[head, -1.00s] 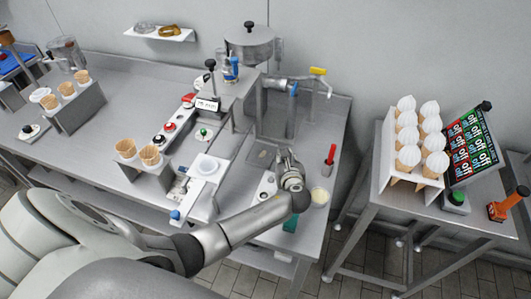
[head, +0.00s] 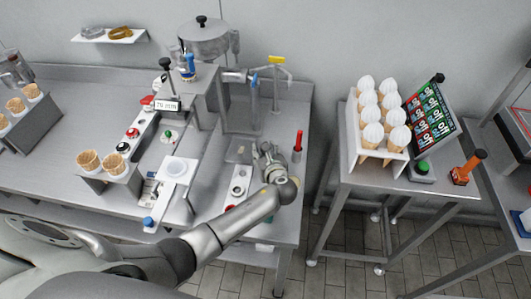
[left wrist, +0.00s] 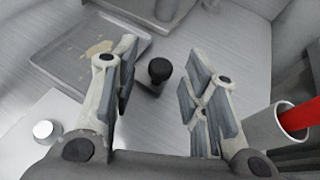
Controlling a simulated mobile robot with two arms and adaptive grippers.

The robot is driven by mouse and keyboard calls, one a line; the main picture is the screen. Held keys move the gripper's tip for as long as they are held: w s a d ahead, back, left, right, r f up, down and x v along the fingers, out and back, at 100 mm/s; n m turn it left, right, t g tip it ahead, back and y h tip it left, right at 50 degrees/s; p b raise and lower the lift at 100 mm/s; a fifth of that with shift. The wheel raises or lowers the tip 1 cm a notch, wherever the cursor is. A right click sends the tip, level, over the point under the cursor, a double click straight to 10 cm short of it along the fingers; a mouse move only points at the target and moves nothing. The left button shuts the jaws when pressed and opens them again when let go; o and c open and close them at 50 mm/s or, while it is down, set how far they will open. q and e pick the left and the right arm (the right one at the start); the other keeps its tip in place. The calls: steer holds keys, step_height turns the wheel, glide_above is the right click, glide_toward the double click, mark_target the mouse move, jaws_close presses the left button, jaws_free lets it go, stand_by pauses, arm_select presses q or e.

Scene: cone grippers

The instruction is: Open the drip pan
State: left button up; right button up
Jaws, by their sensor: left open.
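The drip pan (left wrist: 82,55) is a shallow grey metal tray with a beige stain, at the upper left of the left wrist view. In the head view it (head: 238,151) lies on the table beside my left gripper (head: 266,155). A round black knob (left wrist: 160,70) stands by the pan's near right edge; its join to the pan is partly hidden. In the left wrist view my left gripper (left wrist: 160,95) is open, with the knob between and beyond its fingertips. Nothing is held. My right gripper is not in view.
A grey cup holding a red-handled tool (head: 297,148) stands right of the gripper. A white panel with a silver button (left wrist: 42,129) lies to its left. A dispenser tap with a yellow handle (head: 276,60) is behind. A cone rack (head: 352,130) stands on a separate table at right.

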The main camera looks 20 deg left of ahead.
arm_select(q)
steer(key=v, duration=1.2)
steer(key=shift+f, duration=0.1)
